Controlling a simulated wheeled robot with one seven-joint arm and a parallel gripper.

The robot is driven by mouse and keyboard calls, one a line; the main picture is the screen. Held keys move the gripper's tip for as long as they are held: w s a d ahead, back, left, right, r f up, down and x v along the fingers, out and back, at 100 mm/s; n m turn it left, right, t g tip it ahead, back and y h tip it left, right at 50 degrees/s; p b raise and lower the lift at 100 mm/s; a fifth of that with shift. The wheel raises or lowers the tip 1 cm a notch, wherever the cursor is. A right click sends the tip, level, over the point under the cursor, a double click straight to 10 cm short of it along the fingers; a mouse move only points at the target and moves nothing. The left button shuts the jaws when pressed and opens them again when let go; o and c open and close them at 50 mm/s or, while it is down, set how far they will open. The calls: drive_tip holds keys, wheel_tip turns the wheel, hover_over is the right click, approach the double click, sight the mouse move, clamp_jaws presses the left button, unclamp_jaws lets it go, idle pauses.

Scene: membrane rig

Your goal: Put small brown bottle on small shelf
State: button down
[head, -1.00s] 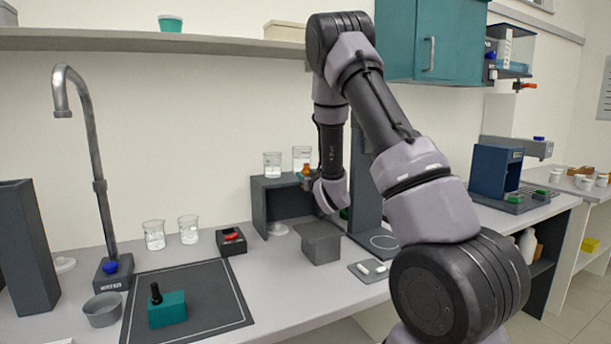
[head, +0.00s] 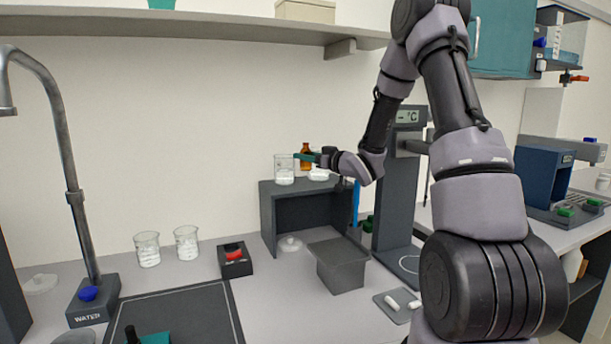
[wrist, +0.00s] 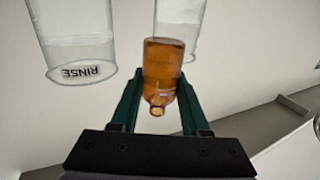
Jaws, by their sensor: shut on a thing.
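The small brown bottle (head: 306,152) is held upright in my gripper (head: 304,158). In the wrist view, the amber bottle (wrist: 163,70) stands between the green fingers of my gripper (wrist: 159,88), neck toward the bottom of that inverted picture. The small dark grey shelf (head: 268,212) stands on the bench with an open front. The bottle is over its top, between two clear beakers or close in front of them. The left beaker (head: 284,172) is in full view; the right one (head: 320,174) is partly hidden by my gripper. I cannot tell whether the bottle's base touches the shelf.
A grey bin (head: 342,268) stands before the small shelf. A tall dark instrument (head: 398,200) with a display is at its right. A long wall shelf (head: 200,32) hangs above. Two beakers (head: 147,250) and a red-buttoned box (head: 234,262) are to the left.

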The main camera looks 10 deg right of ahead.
drive_tip(key=shift+f, duration=2.7)
drive_tip(key=shift+f, duration=0.15)
drive_tip(key=shift+c, duration=1.9)
unclamp_jaws()
